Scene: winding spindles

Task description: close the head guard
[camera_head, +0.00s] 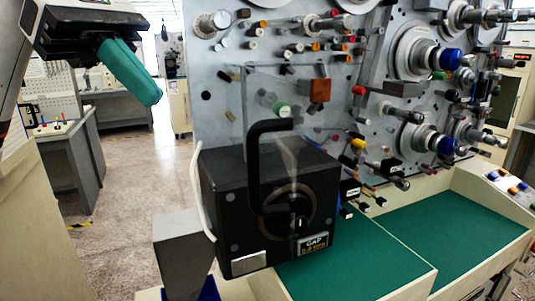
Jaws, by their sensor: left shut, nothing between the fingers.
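A black winding head box (245,190) stands at the front of the machine, with a round dial-like part and a "GAP" label (313,244) on its front face. A black U-shaped handle (254,170) stands in front of the box. A clear, see-through panel (285,85) with faint edges shows above the box; it seems to be the head guard, but its lower extent and its join to the handle are hard to make out. My left gripper (150,98), with teal fingers, is shut and empty at the upper left, well apart from the box and handle. My right gripper is out of view.
The grey machine panel (225,95) behind carries many spindles, rollers and knobs that stick out. Green-topped trays (455,230) lie at the lower right. A grey block (182,245) and a white cable (197,190) are left of the box. Open floor (140,160) lies below my left gripper.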

